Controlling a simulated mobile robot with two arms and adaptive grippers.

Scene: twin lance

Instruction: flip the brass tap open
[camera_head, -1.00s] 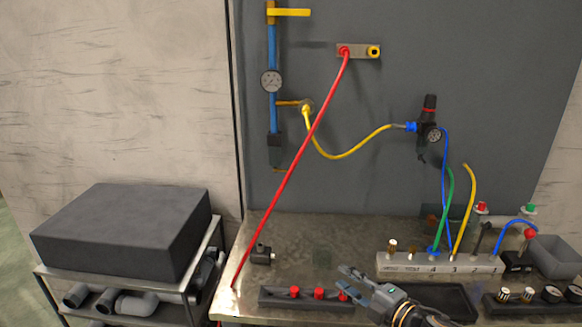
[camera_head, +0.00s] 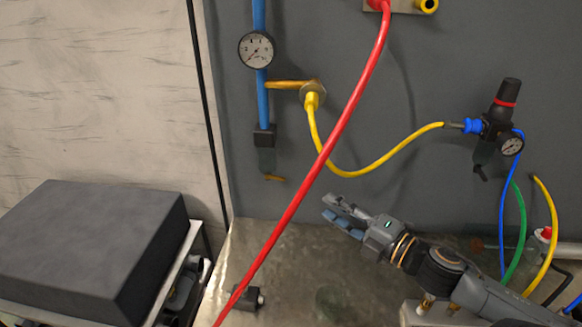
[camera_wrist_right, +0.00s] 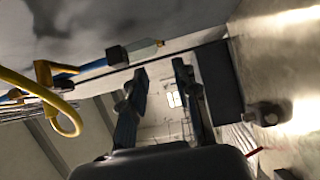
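A small brass piece (camera_head: 275,178), which looks like the tap, sticks out to the right at the foot of the blue pipe (camera_head: 262,100), under a dark block and a clear bowl. It also shows as a small brass tip in the right wrist view (camera_wrist_right: 160,43). My right gripper (camera_head: 326,209) is to the right of the tap and slightly lower in the head view, apart from it. Its two fingers are spread with nothing between them in the right wrist view (camera_wrist_right: 160,72). My left gripper is out of view.
A taut red hose (camera_head: 335,140) runs diagonally between the tap and my right gripper in the head view. A yellow hose (camera_head: 375,168) loops above the gripper. A gauge (camera_head: 257,50) sits on the pipe. A dark box (camera_head: 90,250) stands at left.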

